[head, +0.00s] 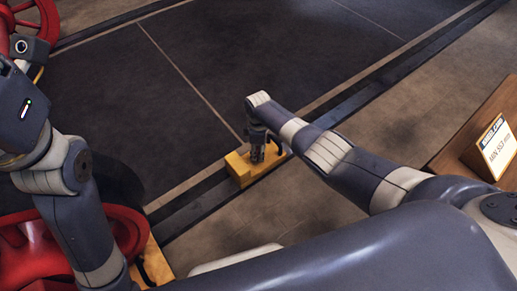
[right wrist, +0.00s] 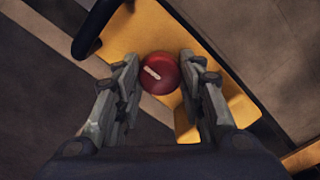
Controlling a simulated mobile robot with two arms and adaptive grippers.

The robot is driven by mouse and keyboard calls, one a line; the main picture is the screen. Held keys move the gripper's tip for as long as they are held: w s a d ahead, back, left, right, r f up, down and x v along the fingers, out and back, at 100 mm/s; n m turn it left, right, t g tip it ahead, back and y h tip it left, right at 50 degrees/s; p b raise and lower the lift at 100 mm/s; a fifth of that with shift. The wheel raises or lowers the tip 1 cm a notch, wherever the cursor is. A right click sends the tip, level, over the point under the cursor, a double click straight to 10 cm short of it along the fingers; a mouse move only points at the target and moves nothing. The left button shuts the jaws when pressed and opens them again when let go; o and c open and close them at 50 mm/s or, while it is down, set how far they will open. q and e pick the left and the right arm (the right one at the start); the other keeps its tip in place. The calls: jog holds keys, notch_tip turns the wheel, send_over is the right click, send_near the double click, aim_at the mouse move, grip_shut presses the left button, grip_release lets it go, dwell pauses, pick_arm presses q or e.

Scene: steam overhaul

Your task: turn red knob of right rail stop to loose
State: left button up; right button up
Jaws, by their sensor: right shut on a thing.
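The right rail stop (head: 239,171) is a yellow block on the dark rail in the middle of the head view. It fills much of the right wrist view as a yellow body (right wrist: 150,30) with a black curved handle (right wrist: 93,32). Its red knob (right wrist: 158,72) is round, with a short white mark slanting down to the right. My right gripper (head: 257,156) points down over the stop. In the right wrist view its fingers (right wrist: 160,88) are closed on either side of the knob. The knob is hidden in the head view. My left arm shows at the left, its fingers out of sight.
Red spoked wheels (head: 45,250) stand at the lower left and upper left. Another yellow block with a black handle (head: 143,272) is beside the lower wheel. A wooden surface (head: 463,140) with a sign (head: 495,147) is at the right. Dark floor beyond the rail is clear.

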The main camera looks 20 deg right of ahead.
dwell(0.3)
jog(key=o, duration=1.1)
jog(key=shift+f, duration=0.1)
jog(key=shift+r, duration=0.2)
jog(key=shift+r, duration=0.55)
notch_tip(320, 180, up, 11)
jog(key=shift+f, duration=0.2)
